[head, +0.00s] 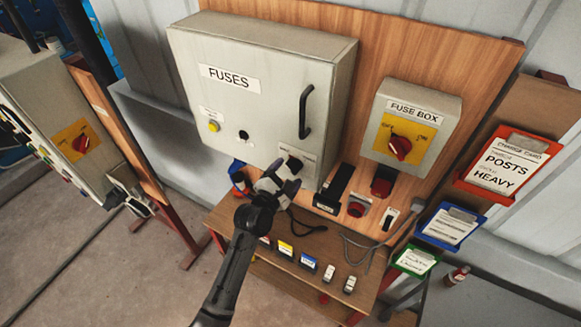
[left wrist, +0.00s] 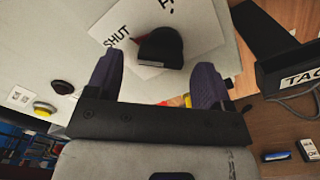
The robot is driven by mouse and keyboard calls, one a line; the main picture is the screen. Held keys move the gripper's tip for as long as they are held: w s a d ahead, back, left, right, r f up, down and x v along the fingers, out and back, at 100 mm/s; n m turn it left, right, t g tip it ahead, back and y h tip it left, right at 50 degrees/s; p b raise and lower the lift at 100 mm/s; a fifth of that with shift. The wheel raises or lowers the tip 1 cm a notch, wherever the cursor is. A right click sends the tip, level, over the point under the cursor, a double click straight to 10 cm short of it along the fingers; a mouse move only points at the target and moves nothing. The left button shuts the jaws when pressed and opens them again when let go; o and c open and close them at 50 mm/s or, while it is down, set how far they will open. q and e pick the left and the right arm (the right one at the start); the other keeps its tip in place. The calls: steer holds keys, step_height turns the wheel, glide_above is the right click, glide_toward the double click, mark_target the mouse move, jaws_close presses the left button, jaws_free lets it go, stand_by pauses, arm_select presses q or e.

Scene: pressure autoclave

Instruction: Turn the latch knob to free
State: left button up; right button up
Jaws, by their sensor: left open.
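The latch knob (head: 294,163) is a small black knob low on the right of the grey FUSES cabinet door (head: 262,95). In the left wrist view the knob (left wrist: 161,46) sits on a white plate (left wrist: 200,30) with the word SHUT on it; another word is cut off. My left gripper (head: 282,180) is just below and in front of the knob. It is open and empty; its dark purple fingers (left wrist: 160,66) stand apart on either side of the knob's near end. I cannot tell whether they touch it. My right gripper is not in view.
A black door handle (head: 306,112) is above the knob. A yellow button (head: 214,127) and a dark round fitting (head: 243,134) are to its left. The fuse box (head: 414,120) with a red switch is to the right. A wooden shelf (head: 270,268) with several small items lies below.

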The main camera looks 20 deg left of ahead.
mark_target(293, 167)
arm_select(q)
steer(key=shift+w+d, duration=0.2)
steer(key=shift+w, duration=0.95)
steer(key=c, duration=0.9)
